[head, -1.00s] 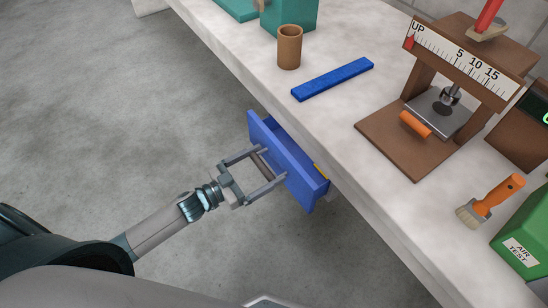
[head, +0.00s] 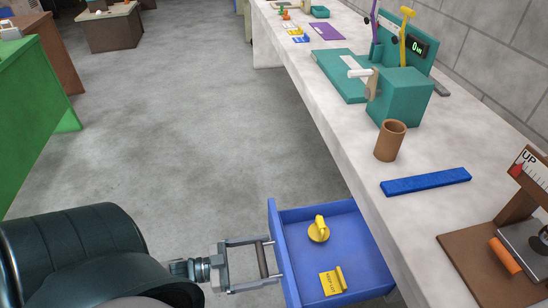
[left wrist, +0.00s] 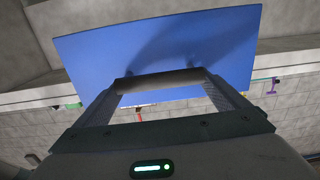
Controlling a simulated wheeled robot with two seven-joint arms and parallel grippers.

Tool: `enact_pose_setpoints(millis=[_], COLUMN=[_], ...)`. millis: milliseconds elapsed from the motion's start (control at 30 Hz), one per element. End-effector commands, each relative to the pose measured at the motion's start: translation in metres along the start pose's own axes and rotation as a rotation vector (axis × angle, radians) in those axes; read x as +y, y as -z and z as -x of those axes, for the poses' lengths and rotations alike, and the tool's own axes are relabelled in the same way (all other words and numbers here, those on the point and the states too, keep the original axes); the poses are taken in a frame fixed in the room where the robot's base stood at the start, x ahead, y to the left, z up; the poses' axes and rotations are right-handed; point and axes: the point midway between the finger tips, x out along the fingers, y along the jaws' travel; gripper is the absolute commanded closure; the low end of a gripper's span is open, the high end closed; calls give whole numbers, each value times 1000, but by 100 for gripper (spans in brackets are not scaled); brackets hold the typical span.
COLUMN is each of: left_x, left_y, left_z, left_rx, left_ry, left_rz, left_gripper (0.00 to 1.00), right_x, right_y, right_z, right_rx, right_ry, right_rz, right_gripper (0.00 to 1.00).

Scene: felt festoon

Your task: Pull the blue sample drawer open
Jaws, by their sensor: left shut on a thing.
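The blue sample drawer (head: 358,240) stands well out from under the bench, and its inside shows in the head view. A yellow knobbed piece (head: 319,230) and a yellow tag (head: 333,281) lie in it. My left gripper (head: 264,261) is at the drawer's front, shut on the dark bar handle (head: 261,258). In the left wrist view the blue drawer front (left wrist: 150,50) fills the upper middle, with the handle (left wrist: 162,80) across it between the fingers. My right gripper is not in view.
The pale bench (head: 350,150) runs along the right, bearing a brown cup (head: 390,141), a blue bar (head: 426,182), a teal device (head: 400,96) and a brown gauge stand (head: 480,262). A green cabinet (head: 35,120) stands at left. The grey floor between is clear.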

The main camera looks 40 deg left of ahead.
Motion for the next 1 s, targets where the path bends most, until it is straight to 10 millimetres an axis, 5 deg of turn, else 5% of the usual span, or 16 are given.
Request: enact_pose_setpoints(millis=[367,400,1000], left_x=[0,0,0], left_y=[0,0,-2], left_z=[2,2,10], left_rx=[2,2,-2], left_ry=[-1,-1,0], left_rz=[0,0,1], left_gripper=[46,0,0], right_x=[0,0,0], right_y=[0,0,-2], right_z=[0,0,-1], right_rx=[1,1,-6], right_ry=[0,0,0], right_rz=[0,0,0], right_gripper=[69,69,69])
